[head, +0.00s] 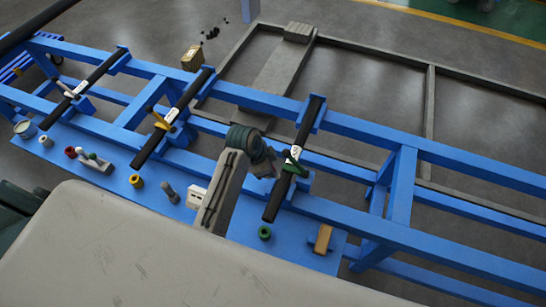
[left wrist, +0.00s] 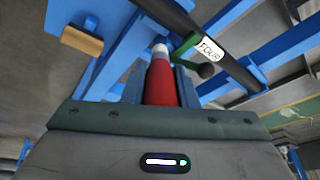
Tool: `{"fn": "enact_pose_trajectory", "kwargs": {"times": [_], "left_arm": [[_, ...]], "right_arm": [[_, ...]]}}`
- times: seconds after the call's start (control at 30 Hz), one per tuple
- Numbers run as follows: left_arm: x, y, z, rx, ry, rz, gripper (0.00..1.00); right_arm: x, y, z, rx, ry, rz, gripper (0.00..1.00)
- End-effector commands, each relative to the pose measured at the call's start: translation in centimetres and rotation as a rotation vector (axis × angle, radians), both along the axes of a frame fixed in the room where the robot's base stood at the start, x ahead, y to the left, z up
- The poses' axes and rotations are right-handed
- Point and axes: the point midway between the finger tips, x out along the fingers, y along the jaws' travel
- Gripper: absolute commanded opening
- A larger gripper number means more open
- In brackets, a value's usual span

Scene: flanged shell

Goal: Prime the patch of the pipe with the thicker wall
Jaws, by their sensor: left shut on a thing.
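Three black pipes lie across the blue frame in the head view: a left pipe (head: 98,70), a middle pipe (head: 190,92) and a right pipe (head: 307,125). Each bears a white label. In the left wrist view the near pipe (left wrist: 172,14) has a label (left wrist: 210,48) that seems to read "FOUR", beside a green fitting (left wrist: 184,47). My left gripper (head: 273,170) is beside the right pipe. It is shut on a red tapered thing (left wrist: 161,84) with a pale tip close to the pipe; contact cannot be told. Wall thickness cannot be seen. My right gripper is not in view.
Frame beams (head: 400,185) surround the pipes.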

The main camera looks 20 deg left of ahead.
Motion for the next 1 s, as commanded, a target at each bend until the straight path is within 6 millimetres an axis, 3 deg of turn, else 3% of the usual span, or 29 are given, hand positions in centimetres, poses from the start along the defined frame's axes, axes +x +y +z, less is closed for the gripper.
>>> {"fn": "enact_pose_trajectory", "kwargs": {"times": [0.03,0.2,0.7,1.0], "left_arm": [[-0.3,-0.1,1.0,0.001,0.004,-0.073,0.03],[-1.0,-0.5,0.6,0.000,0.003,-0.242,0.03],[-1.1,-0.6,-3.8,0.001,0.003,-0.282,0.03],[-1.1,-0.6,-4.7,0.002,0.001,-0.283,0.03]], "right_arm": [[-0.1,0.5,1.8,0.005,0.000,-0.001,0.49],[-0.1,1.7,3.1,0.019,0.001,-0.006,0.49],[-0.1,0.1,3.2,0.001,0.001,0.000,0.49],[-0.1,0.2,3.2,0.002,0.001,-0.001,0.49]]}}
